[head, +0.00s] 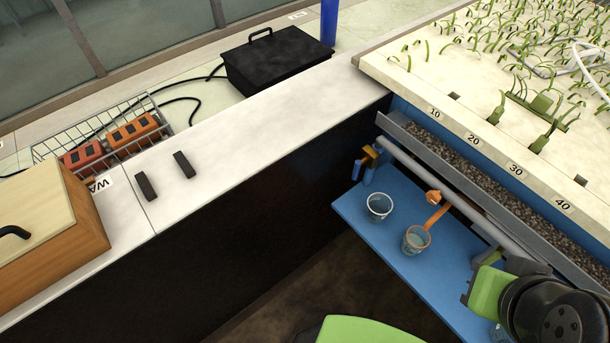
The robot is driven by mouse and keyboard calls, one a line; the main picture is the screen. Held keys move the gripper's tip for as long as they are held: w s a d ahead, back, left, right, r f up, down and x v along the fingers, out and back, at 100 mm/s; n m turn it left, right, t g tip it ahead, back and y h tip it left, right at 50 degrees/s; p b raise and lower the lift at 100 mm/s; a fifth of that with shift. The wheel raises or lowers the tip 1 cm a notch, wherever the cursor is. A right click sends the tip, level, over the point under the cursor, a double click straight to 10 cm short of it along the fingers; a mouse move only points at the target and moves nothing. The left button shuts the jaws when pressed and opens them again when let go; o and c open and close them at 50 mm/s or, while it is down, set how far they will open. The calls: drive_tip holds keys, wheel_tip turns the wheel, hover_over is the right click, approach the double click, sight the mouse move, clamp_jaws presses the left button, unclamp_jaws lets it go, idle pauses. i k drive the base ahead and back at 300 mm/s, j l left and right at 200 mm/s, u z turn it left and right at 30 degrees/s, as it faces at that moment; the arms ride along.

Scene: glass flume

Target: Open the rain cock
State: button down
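A small brass-coloured fitting with blue parts (368,160), which looks like a cock, sits at the far left end of the grey pipe (405,160) above the blue shelf. My gripper (477,277), green and dark grey, is at the lower right over the blue shelf, apart from both. Its two fingers look spread with nothing visible between them. My black wrist hides part of the shelf's right end.
A gravel gutter (450,160) and a numbered plant bed (425,85) rise behind. A white-topped wall (230,130) runs along the left.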

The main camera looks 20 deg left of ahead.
sight(358, 163)
drive_tip(key=u, duration=0.85)
drive_tip(key=j+u, duration=0.55)
drive_tip(key=u, duration=0.15)
drive_tip(key=i+j+u, duration=0.1)
drive_tip(key=j+u, duration=0.25)
drive_tip(key=l, duration=0.1)
